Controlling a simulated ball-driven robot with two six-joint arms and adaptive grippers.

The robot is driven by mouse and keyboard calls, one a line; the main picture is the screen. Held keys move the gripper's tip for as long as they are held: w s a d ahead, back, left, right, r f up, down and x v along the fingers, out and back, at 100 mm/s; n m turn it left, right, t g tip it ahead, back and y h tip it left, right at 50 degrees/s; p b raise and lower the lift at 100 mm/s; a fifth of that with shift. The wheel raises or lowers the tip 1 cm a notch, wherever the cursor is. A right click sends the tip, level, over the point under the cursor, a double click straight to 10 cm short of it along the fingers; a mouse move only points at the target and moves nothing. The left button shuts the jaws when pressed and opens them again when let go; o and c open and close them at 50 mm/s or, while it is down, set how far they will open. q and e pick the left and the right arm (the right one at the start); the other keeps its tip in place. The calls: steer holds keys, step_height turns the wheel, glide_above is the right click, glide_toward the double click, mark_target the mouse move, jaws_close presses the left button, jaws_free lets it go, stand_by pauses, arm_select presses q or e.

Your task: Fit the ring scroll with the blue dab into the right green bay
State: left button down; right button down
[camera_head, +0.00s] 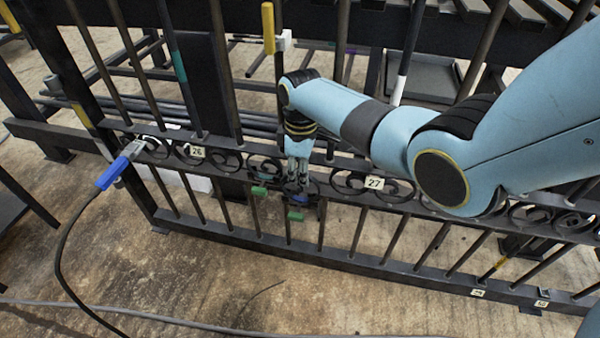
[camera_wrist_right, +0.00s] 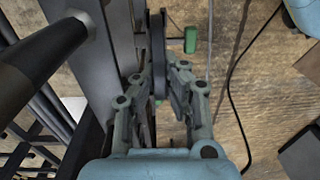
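The ring scroll (camera_head: 303,188) is a dark ring with a blue dab, at the scroll row of the gate under my right gripper. My right gripper (camera_head: 298,172) points down, with its fingers closed around the ring's upper part. In the right wrist view the ring (camera_wrist_right: 158,50) shows edge-on between the fingers. Two green marks, left (camera_head: 259,190) and right (camera_head: 295,216), sit on the gate below and beside it. One green piece (camera_wrist_right: 190,40) stands right of the ring in the wrist view. Whether the ring is seated cannot be told. My left gripper is out of view.
The dark gate (camera_head: 400,270) has scrolls, upright bars and tags 26 (camera_head: 197,152) and 27 (camera_head: 375,183). A blue-handled clamp (camera_head: 115,172) with a black cable grips the gate's left part. Racks with bars stand behind. The floor in front is mostly clear.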

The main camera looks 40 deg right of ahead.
steer(key=shift+f+b, duration=0.3)
steer(key=shift+f, duration=0.2)
steer(key=c, duration=1.4)
jaws_free()
steer(key=shift+r, duration=0.1)
steer(key=shift+d, duration=0.1)
steer(key=shift+w+r, duration=0.15)
steer(key=shift+r, duration=0.15)
step_height(320, 180, up, 11)
steer(key=shift+r, duration=0.1)
